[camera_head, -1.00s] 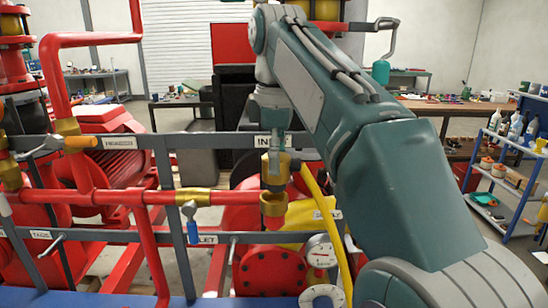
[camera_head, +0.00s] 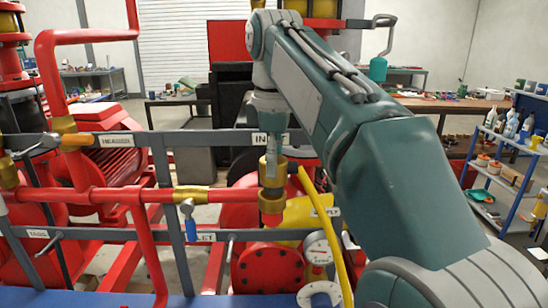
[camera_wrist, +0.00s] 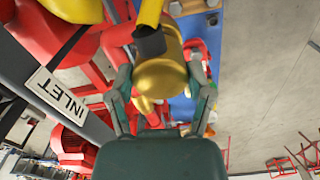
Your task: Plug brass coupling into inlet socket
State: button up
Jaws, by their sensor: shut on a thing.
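The brass coupling (camera_head: 272,173) is upright in my gripper (camera_head: 272,158), with the yellow hose (camera_head: 323,225) leaving its side. In the wrist view the rounded brass coupling (camera_wrist: 160,77) sits between the two fingers of my gripper (camera_wrist: 161,90), which are shut on it. A black collar (camera_wrist: 149,42) joins it to the hose.
The grey rail with the INLET plate (camera_head: 269,138) runs close behind my gripper. A blue-handled valve (camera_head: 190,225) is on the pipe to the left. A pressure gauge (camera_head: 318,248) and a red flange (camera_head: 267,268) are below. Open floor lies right of the skid.

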jog(key=shift+f, duration=1.15)
dwell(0.4)
jog(key=o, duration=1.3)
jog(key=shift+d, duration=0.2)
jog(key=shift+a, duration=0.1)
